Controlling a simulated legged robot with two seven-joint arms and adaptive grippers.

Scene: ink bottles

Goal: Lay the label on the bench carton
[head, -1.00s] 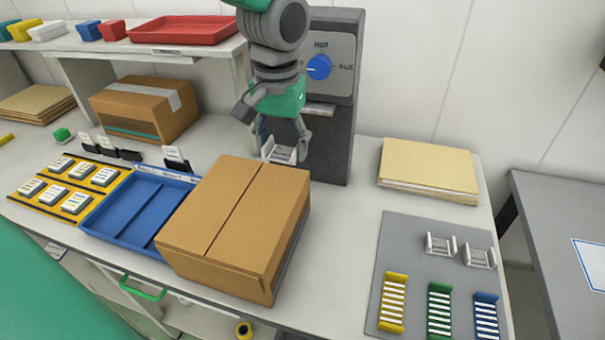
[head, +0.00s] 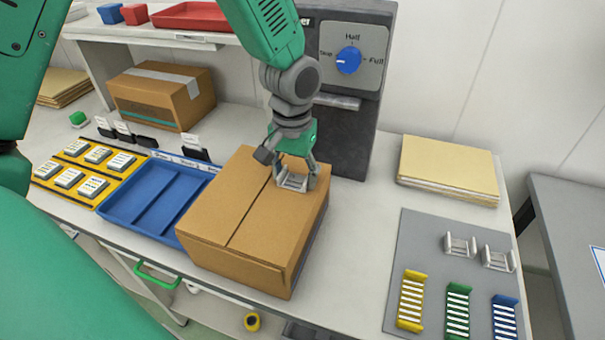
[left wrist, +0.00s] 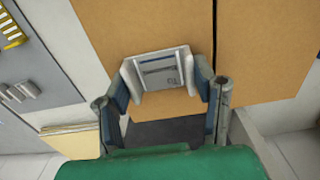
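The bench carton (head: 232,207) is a closed brown cardboard box with a dark seam along its top, at the front of the bench. My left gripper (head: 291,171) is over the right back part of its top. Its fingers are closed on both sides of a small pale grey, tray-like piece with printed lines, which I take to be the label (head: 291,181). In the left wrist view the label (left wrist: 160,72) sits between the fingers, against the carton top (left wrist: 265,55) beside the seam. I cannot tell whether it touches the cardboard. My right gripper is out of view.
A dark machine with a blue knob (head: 348,60) stands behind the carton. A blue tray (head: 150,199) is close on the carton's left. A grey mat (head: 425,250) with colored racks and two pale holders lies right. A taped carton (head: 160,95) stands behind.

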